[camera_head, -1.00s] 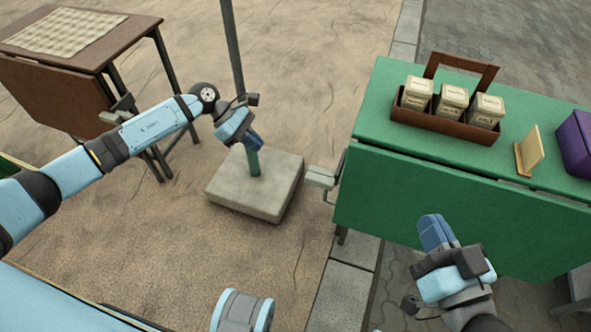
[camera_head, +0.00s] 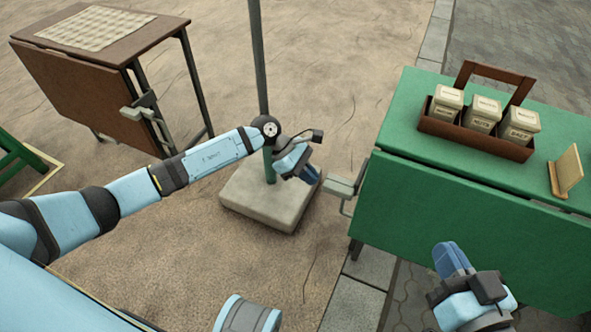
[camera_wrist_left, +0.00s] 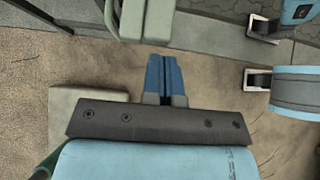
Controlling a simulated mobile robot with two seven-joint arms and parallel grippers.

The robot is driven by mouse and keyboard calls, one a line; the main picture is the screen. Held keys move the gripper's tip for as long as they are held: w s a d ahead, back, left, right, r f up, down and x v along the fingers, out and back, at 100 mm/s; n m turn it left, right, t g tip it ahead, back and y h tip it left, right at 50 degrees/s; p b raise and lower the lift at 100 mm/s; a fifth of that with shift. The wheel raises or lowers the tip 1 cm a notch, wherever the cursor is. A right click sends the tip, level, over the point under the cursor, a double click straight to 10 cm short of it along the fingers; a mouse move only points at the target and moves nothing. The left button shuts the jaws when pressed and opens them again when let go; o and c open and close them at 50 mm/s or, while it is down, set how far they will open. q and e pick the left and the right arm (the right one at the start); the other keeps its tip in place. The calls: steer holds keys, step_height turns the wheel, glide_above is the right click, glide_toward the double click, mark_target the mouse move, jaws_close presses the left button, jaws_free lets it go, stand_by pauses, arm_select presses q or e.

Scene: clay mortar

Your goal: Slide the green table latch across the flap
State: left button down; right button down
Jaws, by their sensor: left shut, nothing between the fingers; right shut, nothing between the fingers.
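The green table (camera_head: 440,150) stands at the right, its flap (camera_head: 455,225) hanging down at the front. A pale grey-green latch (camera_head: 342,186) sticks out from the table's left end beside the flap. My left gripper (camera_head: 312,175) is shut and empty, just left of the latch and apart from it. In the left wrist view the blue fingers (camera_wrist_left: 164,75) are together, and a pale grey-green bar (camera_wrist_left: 147,18), seemingly the latch, lies just beyond their tips. My right gripper (camera_head: 449,255) is shut and empty in front of the hanging flap.
A brown crate (camera_head: 470,137) with labelled canisters and a wooden stand (camera_head: 567,172) are on the green table. A pole on a stone base (camera_head: 255,205) stands behind my left gripper. A brown table (camera_head: 85,90) with its own latch is at the far left.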

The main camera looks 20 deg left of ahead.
mark_target(334, 188)
arm_select(q)
steer(key=shift+d, duration=0.65)
steer(key=shift+d, duration=0.2)
steer(key=d, duration=0.4)
steer(key=shift+s+d, duration=0.1)
